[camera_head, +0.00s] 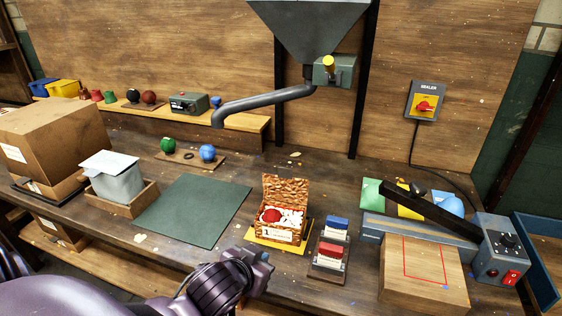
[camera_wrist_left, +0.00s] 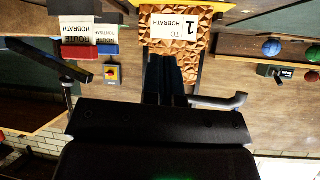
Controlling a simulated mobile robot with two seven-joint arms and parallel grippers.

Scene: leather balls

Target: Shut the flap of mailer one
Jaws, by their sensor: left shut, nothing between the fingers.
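Mailer one (camera_head: 284,218) is a small box with a brown faceted pattern, standing on a yellow mat (camera_head: 270,247). Its flap (camera_head: 287,188) stands upright at the back, so the box is open. Inside are a red ball (camera_head: 270,215) and white packing pieces. In the left wrist view, which is upside down, the front of mailer one (camera_wrist_left: 201,43) shows a label (camera_wrist_left: 175,25) reading TO HOBRATH 1. My left gripper (camera_head: 264,257) is shut and empty, just in front of the box; its fingers (camera_wrist_left: 166,58) point at it. My right gripper is not in view.
A card holder (camera_head: 328,262) with blue and red cards stands close right of the mailer. A sealer (camera_head: 440,215) with a black arm is further right. A green mat (camera_head: 190,210) lies clear to the left. A grey hopper spout (camera_head: 262,98) hangs above and behind.

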